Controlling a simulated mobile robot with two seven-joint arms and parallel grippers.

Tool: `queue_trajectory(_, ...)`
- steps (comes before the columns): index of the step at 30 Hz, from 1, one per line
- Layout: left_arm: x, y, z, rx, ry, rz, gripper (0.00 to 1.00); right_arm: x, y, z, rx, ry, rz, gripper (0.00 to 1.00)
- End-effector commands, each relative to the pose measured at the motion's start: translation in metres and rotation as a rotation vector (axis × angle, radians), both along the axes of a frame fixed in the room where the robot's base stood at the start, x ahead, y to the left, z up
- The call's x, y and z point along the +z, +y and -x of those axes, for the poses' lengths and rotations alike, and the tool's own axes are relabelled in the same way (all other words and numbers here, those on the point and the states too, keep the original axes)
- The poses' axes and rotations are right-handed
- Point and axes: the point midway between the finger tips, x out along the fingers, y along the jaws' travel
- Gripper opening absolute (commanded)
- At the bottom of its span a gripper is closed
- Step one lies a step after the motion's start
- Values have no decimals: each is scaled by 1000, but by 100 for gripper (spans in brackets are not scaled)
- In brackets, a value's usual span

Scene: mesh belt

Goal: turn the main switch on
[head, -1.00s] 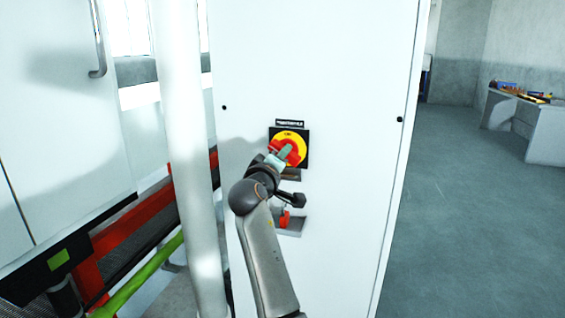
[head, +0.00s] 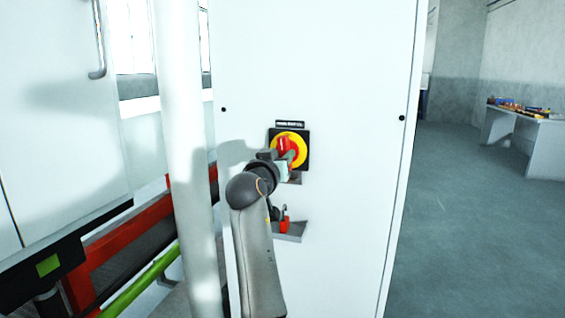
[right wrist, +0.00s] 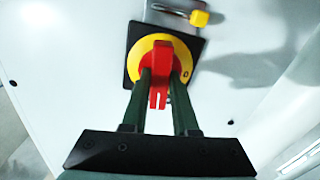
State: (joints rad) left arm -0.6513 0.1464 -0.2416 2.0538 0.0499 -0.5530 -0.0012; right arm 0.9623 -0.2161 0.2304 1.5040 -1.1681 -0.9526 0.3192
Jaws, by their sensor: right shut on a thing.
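The main switch is a red rotary handle on a yellow disc (head: 301,147) with a black square plate (head: 274,133), on the front of a white cabinet. In the head view the red handle (head: 283,144) looks close to upright. My right gripper (head: 286,163) is at the handle and partly covers it and the plate's lower left. In the right wrist view the two dark fingers of the gripper (right wrist: 160,88) stand on both sides of the red handle (right wrist: 160,68), shut on it. A dark mark shows on the disc beside the handle. My left gripper is out of view.
Below the switch a small grey tray (head: 291,232) with a red item (head: 285,222) juts from the cabinet (head: 345,200). A yellow padlock-like thing (right wrist: 199,18) shows near the plate. A white post (head: 183,150) stands left; open floor (head: 470,230) lies right.

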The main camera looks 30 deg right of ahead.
Motion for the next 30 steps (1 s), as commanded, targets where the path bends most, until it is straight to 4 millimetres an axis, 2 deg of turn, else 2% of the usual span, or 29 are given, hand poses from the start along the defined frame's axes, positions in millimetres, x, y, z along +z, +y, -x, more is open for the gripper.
queue_trajectory(9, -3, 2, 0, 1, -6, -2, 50, 0, 0, 0, 0, -97, -82, 0)
queue_trajectory(26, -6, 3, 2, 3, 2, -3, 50, 1, 0, 0, 0, -119, -101, 0)
queue_trajectory(27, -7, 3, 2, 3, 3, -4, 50, 1, 0, 0, 0, -119, -100, 32)
queue_trajectory(30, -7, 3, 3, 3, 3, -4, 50, 1, 0, 0, 0, -118, -99, 43)
